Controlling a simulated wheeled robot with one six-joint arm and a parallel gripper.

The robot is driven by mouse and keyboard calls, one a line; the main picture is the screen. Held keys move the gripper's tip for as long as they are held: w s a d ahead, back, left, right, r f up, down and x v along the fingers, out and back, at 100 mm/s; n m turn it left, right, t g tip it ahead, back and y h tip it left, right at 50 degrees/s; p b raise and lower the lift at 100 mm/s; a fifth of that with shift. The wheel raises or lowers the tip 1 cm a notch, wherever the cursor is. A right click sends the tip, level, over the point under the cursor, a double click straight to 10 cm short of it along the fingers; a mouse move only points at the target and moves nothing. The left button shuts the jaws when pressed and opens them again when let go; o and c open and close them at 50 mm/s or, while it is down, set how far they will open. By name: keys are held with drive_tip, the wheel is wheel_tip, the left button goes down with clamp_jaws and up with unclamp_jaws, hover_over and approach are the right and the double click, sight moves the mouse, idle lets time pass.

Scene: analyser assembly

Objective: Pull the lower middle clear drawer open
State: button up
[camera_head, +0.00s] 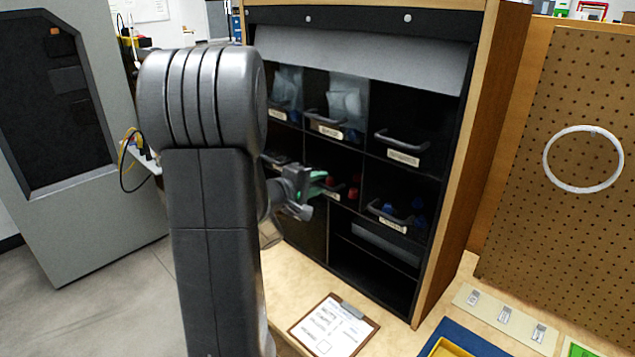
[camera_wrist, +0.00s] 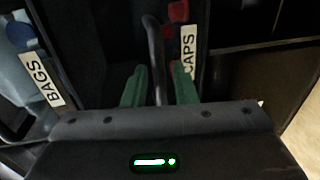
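The lower middle clear drawer (camera_head: 354,190) is in the black cabinet, with red caps inside; it looks about in line with its neighbours, partly hidden by my gripper. In the wrist view its label (camera_wrist: 188,50) reads CAPS, turned on its side, with red pieces beside it. Its dark bar handle (camera_wrist: 154,45) runs between my green fingertips. My gripper (camera_head: 318,184) is at the drawer's front; in the wrist view the gripper (camera_wrist: 160,82) is open, one finger on each side of the handle, with narrow gaps showing.
Other clear drawers surround it, including a lower right one (camera_head: 392,216) with blue pieces and a BAGS drawer in the wrist view (camera_wrist: 41,80). A clipboard (camera_head: 334,326) lies on the wooden bench below. A pegboard with a white ring (camera_head: 584,187) stands at right.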

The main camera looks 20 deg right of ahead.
clamp_jaws()
drive_tip(key=shift+a, duration=0.15)
drive_tip(key=f+b+v, duration=0.3)
drive_tip(key=b+v, duration=0.5)
drive_tip(key=v, duration=0.7)
drive_tip(key=shift+s+a+f, duration=0.15)
drive_tip(key=shift+s+a, duration=0.3)
drive_tip(key=shift+a, duration=0.15)
